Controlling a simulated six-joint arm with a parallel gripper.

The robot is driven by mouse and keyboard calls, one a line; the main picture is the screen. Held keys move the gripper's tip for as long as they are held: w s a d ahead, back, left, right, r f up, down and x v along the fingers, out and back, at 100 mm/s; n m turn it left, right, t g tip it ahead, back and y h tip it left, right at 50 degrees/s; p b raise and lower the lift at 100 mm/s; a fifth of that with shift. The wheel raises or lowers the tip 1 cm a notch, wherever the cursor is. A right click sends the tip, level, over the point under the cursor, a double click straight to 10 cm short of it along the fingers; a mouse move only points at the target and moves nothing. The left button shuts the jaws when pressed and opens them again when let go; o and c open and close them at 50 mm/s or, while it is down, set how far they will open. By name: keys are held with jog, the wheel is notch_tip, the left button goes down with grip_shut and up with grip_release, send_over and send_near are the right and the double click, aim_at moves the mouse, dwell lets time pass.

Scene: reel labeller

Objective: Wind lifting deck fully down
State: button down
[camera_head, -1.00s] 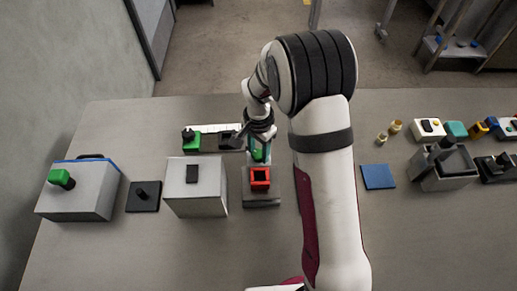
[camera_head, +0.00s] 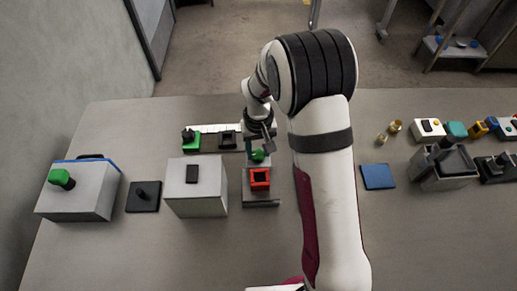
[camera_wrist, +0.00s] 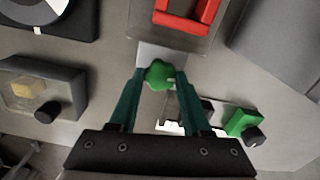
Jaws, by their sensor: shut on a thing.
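The green star-shaped knob (camera_wrist: 158,75) sits at the near end of the lifting unit in the wrist view. In the head view, the knob (camera_head: 258,155) is partly hidden by my gripper. My gripper (camera_wrist: 157,78) has its teal fingers on both sides of the knob, shut on it. A red square frame (camera_head: 260,173) sits on the lifting unit's grey deck, just in front of the knob. The grey base (camera_head: 262,203) shows below it. The wrist view cuts off the red frame (camera_wrist: 186,24) at the top. The deck's exact height is hard to tell.
A grey box with a black top switch (camera_head: 198,202) stands close left of the lifting unit. Behind it are a green block with a knob (camera_head: 190,143) and a small black block (camera_head: 228,140). A blue pad (camera_head: 378,177) lies right of my arm.

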jog(key=n, duration=0.4)
jog(key=shift+n, duration=0.3)
jog(key=n, duration=0.3)
jog(key=shift+n, duration=0.3)
jog(key=n, duration=0.4)
jog(key=shift+n, duration=2.1)
jog(key=shift+c, duration=1.8)
grip_release()
